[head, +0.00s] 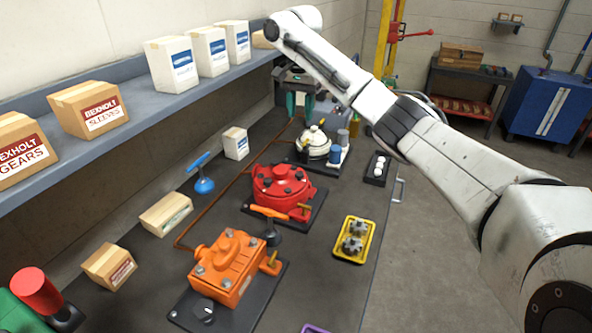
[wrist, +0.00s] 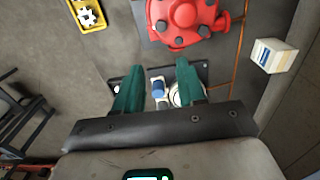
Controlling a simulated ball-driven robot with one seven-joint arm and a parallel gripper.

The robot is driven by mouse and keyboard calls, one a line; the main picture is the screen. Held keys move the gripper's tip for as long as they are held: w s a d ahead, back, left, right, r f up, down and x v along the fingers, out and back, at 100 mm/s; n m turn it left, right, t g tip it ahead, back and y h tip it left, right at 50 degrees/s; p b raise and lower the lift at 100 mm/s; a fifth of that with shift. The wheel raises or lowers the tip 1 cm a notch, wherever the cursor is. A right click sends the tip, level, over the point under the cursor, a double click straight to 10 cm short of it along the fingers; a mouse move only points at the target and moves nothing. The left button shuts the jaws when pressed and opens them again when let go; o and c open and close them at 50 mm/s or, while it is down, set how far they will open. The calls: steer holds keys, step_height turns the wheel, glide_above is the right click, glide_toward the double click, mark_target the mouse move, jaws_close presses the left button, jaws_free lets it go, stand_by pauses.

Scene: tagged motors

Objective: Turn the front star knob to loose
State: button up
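A dark round knob (head: 204,309) sits on the black base plate at the near end of the orange motor (head: 229,264) in the head view; it looks like the front knob, but I cannot make out a star shape. A light mark shows on its top. My gripper (head: 299,105) is high over the far end of the bench, well away from the knob. In the wrist view my gripper (wrist: 160,70) has its two green fingers spread with nothing between them. The knob and orange motor do not show in the wrist view.
The red motor (head: 283,190) and white motor (head: 314,142) stand farther along the bench. A yellow tray (head: 349,256) holds gear-like parts at the right. A shelf (head: 150,105) with boxes overhangs the left side.

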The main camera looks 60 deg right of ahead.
steer(key=b, duration=0.9)
glide_toward(299, 173)
step_height(299, 173, down, 8)
steer(key=shift+f, duration=0.1)
jaws_close()
